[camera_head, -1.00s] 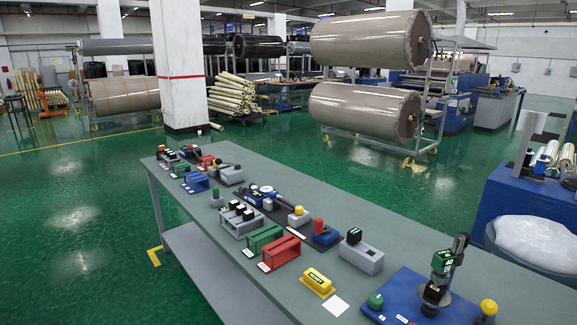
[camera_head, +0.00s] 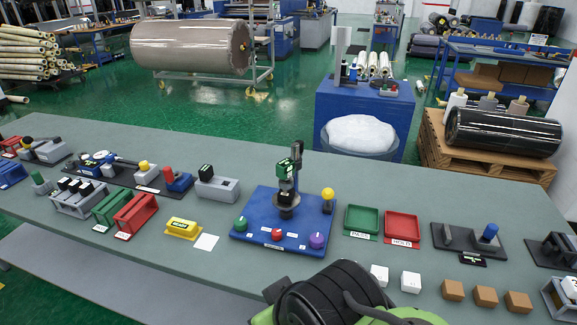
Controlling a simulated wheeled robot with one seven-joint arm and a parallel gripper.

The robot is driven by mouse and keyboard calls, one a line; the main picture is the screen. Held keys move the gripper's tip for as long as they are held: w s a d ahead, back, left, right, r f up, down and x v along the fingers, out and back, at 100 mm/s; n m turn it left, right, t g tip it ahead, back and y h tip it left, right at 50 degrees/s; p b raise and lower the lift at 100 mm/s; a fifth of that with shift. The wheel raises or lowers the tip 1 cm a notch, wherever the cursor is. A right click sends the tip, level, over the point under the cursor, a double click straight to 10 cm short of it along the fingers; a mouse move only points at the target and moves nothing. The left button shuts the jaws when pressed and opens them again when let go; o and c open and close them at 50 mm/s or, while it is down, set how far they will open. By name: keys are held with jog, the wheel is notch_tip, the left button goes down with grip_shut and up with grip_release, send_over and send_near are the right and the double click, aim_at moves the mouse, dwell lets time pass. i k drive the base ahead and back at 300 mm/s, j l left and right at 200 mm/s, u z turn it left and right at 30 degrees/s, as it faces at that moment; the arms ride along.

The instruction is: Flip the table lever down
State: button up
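Several lever-like fixtures stand on the grey table (camera_head: 390,178); I cannot tell for sure which one is the table lever. At the right, a black base plate (camera_head: 468,245) with a label carries a grey bracket and an upright blue-knobbed handle (camera_head: 489,233). On the blue panel (camera_head: 262,222) in the middle, a yellow ball knob (camera_head: 327,194) stands raised at the right edge. At the left, a dark plate bears a handle beside a yellow knob (camera_head: 144,166). A green and black part of my arm shows at the bottom; my gripper's fingers are not in view.
The blue panel also has a tall black-and-grey column (camera_head: 287,185) and coloured buttons. A green tray (camera_head: 362,219) and a red tray (camera_head: 402,226) lie right of it. White blocks (camera_head: 411,282) and brown blocks (camera_head: 485,296) line the front edge.

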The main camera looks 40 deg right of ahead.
aim_at(327, 194)
jog(key=z, duration=0.9)
